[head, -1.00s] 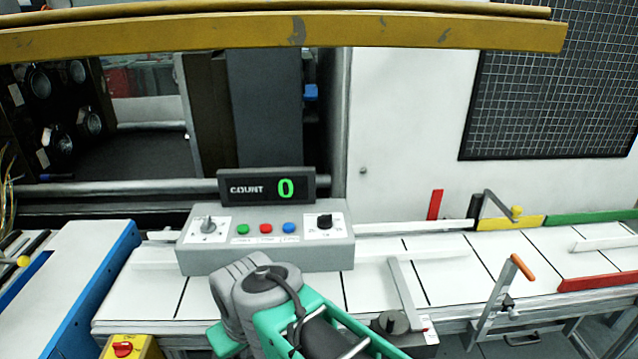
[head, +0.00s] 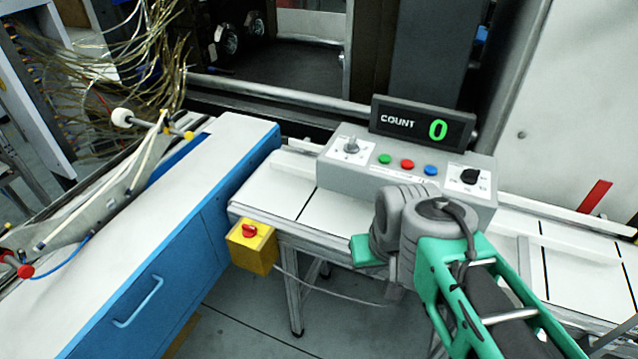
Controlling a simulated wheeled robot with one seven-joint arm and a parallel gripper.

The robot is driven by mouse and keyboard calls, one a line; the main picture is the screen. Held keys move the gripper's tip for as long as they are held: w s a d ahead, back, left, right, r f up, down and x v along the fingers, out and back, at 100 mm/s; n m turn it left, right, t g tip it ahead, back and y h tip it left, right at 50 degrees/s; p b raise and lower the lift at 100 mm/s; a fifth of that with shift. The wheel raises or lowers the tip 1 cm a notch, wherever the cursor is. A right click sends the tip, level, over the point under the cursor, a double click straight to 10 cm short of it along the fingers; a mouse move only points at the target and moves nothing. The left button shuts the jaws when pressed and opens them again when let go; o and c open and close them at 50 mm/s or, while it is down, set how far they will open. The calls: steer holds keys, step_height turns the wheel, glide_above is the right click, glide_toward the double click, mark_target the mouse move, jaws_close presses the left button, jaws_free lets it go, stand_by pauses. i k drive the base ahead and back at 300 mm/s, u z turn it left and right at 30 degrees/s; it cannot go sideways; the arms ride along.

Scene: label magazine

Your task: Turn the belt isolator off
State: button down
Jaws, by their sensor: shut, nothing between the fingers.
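The belt isolator, a yellow box (head: 251,252) with a red rotary knob (head: 250,231) on its top, sits at the near left corner of the conveyor in the head view. The knob's exact setting is too small to read. My gripper (head: 366,251) is shut and empty, to the right of the isolator and apart from it. It is partly hidden behind my grey wrist, and its fingertips do not show clearly.
A grey control panel (head: 335,175) with a dial, several buttons and a COUNT display (head: 423,125) reading 0 stands on the white conveyor (head: 268,200). A blue cabinet (head: 165,285) is close left of the isolator. Open floor lies in front.

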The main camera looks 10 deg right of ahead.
mark_target(249, 231)
steer(key=z, duration=0.1)
steer(key=k, duration=0.35)
steer(key=u, duration=0.55)
steer(key=i, duration=1)
steer(key=u, duration=0.35)
